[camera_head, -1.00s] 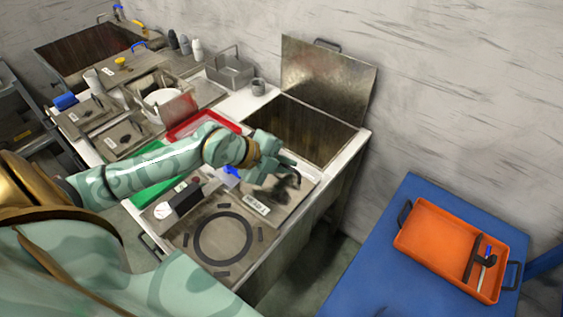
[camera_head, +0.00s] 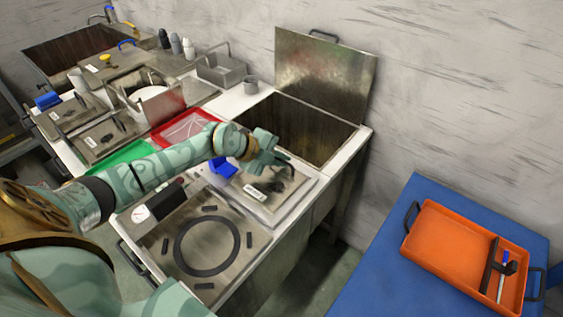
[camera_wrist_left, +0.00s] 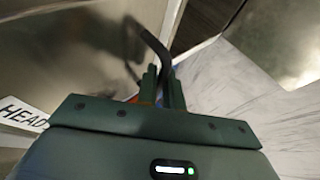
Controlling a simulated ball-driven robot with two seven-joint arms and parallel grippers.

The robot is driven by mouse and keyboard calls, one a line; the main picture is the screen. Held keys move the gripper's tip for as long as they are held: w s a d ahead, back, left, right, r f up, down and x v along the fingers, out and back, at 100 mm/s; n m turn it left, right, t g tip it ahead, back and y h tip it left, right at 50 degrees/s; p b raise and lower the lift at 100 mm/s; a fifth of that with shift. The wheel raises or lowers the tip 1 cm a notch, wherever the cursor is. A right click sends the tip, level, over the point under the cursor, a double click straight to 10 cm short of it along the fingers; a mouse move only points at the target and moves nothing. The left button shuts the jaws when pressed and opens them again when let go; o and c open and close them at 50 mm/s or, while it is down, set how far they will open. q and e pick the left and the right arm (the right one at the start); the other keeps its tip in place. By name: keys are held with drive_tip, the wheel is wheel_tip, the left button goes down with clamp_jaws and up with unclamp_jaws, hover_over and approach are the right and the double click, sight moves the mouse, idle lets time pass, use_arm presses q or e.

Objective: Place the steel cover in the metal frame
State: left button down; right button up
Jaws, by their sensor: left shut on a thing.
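The steel cover (camera_head: 285,196) is a flat square metal plate with a dark curved handle and a white label. My left gripper (camera_head: 284,159) is over it, shut on the handle. The left wrist view shows the jaws (camera_wrist_left: 164,88) closed at the black handle (camera_wrist_left: 152,42), with the plate (camera_wrist_left: 60,60) and its "HEAD" label at left. A pale metal frame (camera_head: 314,184) shows around the cover's right edge. I cannot tell whether the cover rests in it or hangs just above it. My right gripper is out of view.
A steel panel with a black ring (camera_head: 207,273) lies nearer me, with a gauge (camera_head: 140,212) beside it. A blue part (camera_head: 222,168) stands close to my left gripper. Behind is an open well (camera_head: 300,125) with a raised lid (camera_head: 325,75). An orange tray (camera_head: 450,250) lies at right.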

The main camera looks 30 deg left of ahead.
use_arm(q)
drive_tip(key=shift+r, duration=0.15)
drive_tip(key=shift+s, duration=0.1)
drive_tip(key=c, duration=1.5)
unclamp_jaws()
drive_tip(key=shift+c, duration=0.2)
drive_tip(key=shift+f, duration=0.25)
drive_tip(key=shift+s, duration=0.1)
drive_tip(key=p+v, duration=0.4)
drive_tip(key=v, duration=0.8)
drive_tip(key=shift+r+p, duration=0.15)
drive_tip(key=shift+p, duration=0.2)
